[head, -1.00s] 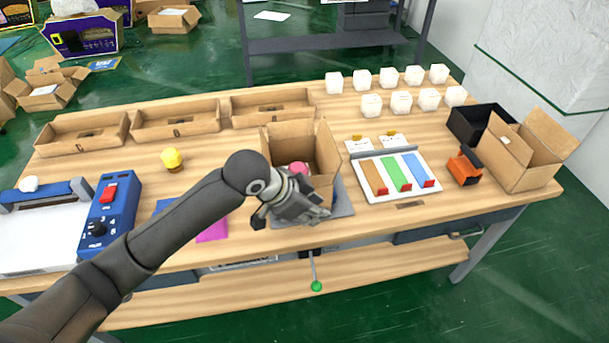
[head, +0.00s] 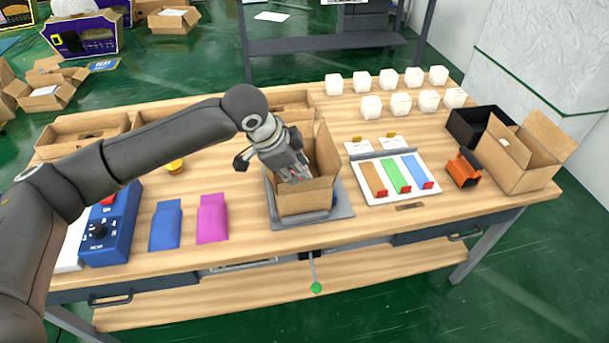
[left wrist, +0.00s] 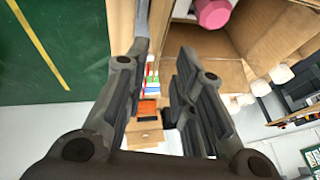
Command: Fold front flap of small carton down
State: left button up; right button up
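The small carton (head: 305,198) stands open on a dark grey plate (head: 342,212) near the table's front edge. Its right flap (head: 326,150) stands up. My left gripper (head: 295,175) hangs over the carton's left part, hiding its left flap and much of its opening. In the left wrist view the fingers (left wrist: 160,75) are apart, with a strip of cardboard showing between and beyond them. A pink item (left wrist: 212,12) sits inside the carton in that view. I cannot tell clearly how the front flap lies. My right gripper is not in view.
A blue pouch (head: 166,226) and a magenta pouch (head: 212,218) lie left of the carton. A white tray with coloured bars (head: 397,177), an orange tool (head: 463,168) and a larger open carton (head: 520,165) are to the right. Several white boxes (head: 372,106) stand behind.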

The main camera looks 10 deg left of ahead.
aim_at(306, 185)
pick_arm(q)
jog(key=x, duration=0.5)
jog(key=shift+w+d+f+p, duration=0.15)
jog(key=shift+f+p, duration=0.2)
grip_shut()
